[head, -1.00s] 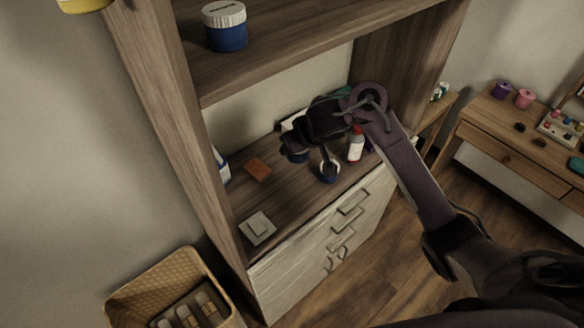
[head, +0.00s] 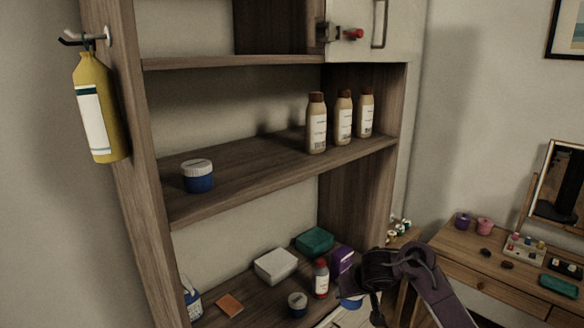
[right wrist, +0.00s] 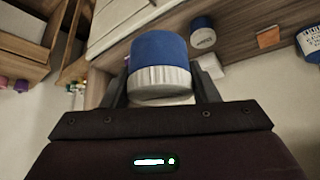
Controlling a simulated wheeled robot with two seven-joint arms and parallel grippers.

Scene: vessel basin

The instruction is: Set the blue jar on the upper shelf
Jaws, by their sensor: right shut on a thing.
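My right gripper (head: 362,296) is shut on a blue jar (head: 350,303) in front of the cabinet's right side, low in the head view; the arm hides part of the jar. In the right wrist view the held blue jar (right wrist: 160,62) sits between the two fingers, its pale ridged lid towards the palm. A similar blue jar with a white lid (head: 198,178) stands at the left of the upper shelf (head: 260,165). A smaller blue jar with a pale lid (head: 297,304) stands on the lower surface. My left gripper is not in view.
Several brown-capped bottles (head: 317,125) stand at the upper shelf's right; its middle is clear. A red-capped bottle (head: 321,279), white box (head: 276,266) and teal box (head: 314,240) stand below. A yellow bottle (head: 98,110) hangs on the left side. A desk (head: 480,265) stands right.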

